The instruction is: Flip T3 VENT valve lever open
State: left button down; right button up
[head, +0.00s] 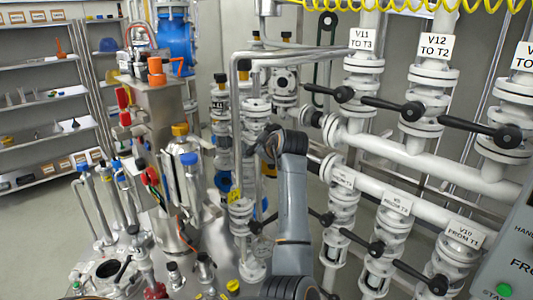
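I see no label that reads T3 VENT, and I cannot tell which lever is the vent lever. One of my arms, grey with dark joints, rises from the bottom centre; I take it for the right one. Its dark end, where my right gripper (266,146) is, points away among the vertical pipes behind it. The fingers are too small and hidden to tell open from shut. It is close in the picture to a white flanged valve stack (256,108); contact cannot be told. My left gripper is not in view.
Right of the arm, black levers stick out from white valves labelled V11 TO T3 (361,40) and V12 TO T2 (436,46). Lower valves carry FROM labels (396,203). A steel vessel top (130,270) crowded with fittings fills the lower left. Shelves (45,97) stand behind.

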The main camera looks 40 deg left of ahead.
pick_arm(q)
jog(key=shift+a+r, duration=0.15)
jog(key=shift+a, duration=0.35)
pick_arm(e)
jog(key=shift+w, duration=0.15)
